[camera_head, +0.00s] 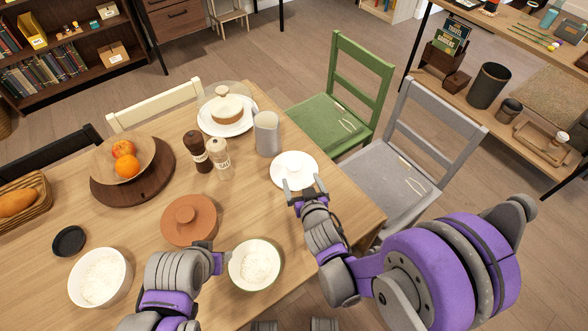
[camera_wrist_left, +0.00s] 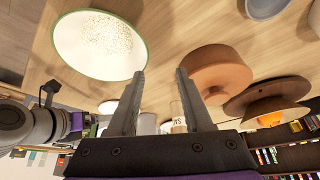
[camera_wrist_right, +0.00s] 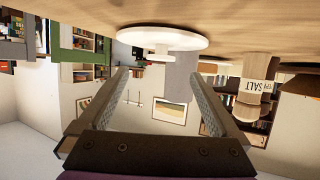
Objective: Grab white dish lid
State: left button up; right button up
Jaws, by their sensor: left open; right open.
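The white dish lid (camera_head: 293,165) lies on the wooden table near its right edge, a round white disc with a small knob. It also shows at the top of the right wrist view (camera_wrist_right: 190,40), its knob between and beyond the fingertips. My right gripper (camera_head: 305,185) is open and empty at the lid's near edge in the head view; I cannot tell whether it touches. My left gripper (camera_wrist_left: 160,75) is open and empty, close to a green-rimmed bowl (camera_head: 256,264) of white grains and a terracotta lidded dish (camera_head: 190,222).
A grey cup (camera_head: 267,134) and salt (camera_head: 220,160) and pepper (camera_head: 197,150) mills stand left of the lid. A plate with a cake-like item (camera_head: 226,109) is behind. Green (camera_head: 335,118) and grey (camera_head: 384,172) chairs stand along the table's right side.

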aim_at(294, 164)
jog(key=x, duration=0.8)
jog(key=shift+w+a+r+p, duration=0.1)
jog(key=shift+a+r+p, duration=0.1)
jog(key=shift+p, duration=0.1)
grip_shut()
